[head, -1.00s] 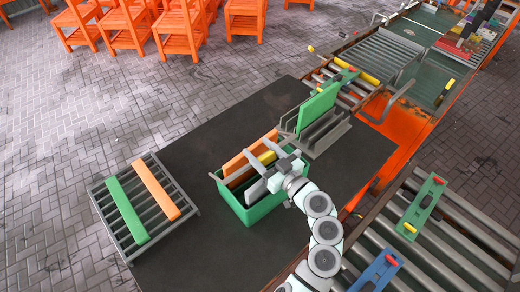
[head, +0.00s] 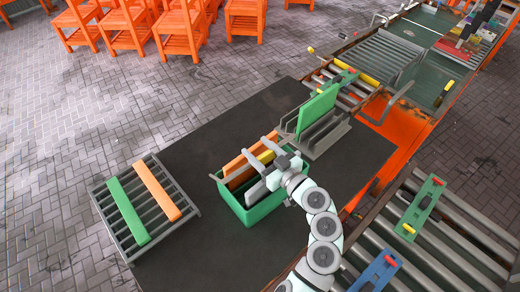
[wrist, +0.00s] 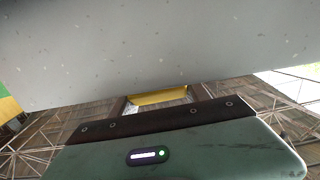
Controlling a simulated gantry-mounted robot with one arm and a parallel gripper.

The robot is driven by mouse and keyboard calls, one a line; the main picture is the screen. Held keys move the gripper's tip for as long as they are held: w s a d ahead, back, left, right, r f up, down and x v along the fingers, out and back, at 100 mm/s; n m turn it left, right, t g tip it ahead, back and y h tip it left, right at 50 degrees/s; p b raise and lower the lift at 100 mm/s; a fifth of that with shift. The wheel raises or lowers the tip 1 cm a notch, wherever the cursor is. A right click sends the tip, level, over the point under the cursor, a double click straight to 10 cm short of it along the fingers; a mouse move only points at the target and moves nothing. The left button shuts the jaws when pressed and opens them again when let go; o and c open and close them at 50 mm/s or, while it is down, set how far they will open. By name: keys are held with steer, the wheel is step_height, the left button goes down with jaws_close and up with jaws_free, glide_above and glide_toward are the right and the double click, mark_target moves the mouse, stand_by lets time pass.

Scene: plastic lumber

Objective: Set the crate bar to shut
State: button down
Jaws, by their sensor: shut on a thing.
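The green crate (head: 262,211) stands on the dark table, with an orange board (head: 236,164) and a grey board (head: 256,192) upright in it. The yellow part (head: 266,157) at the crate's top looks like the crate bar; its exact position is partly hidden by my gripper. My gripper (head: 273,153) is at the crate's right end, shut on what appears to be this bar. The wrist view shows a pale grey surface across the top and a housing with a lit indicator below; the grasp itself is not clear there.
A slatted rack (head: 178,192) with a green and an orange board lies to the left. A grey holder (head: 325,137) with an upright green board (head: 317,108) stands close behind the crate. Roller conveyors (head: 447,240) run along the right. The front left of the table (head: 190,260) is clear.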

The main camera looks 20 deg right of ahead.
steer(key=shift+w+r+g, duration=0.25)
steer(key=shift+g, duration=0.05)
steer(key=c, duration=0.5)
jaws_free()
steer(key=shift+a, duration=0.1)
steer(key=b+v, duration=0.1)
steer(key=v, duration=0.9)
steer(key=shift+s+r, duration=0.1)
steer(key=shift+s, duration=0.3)
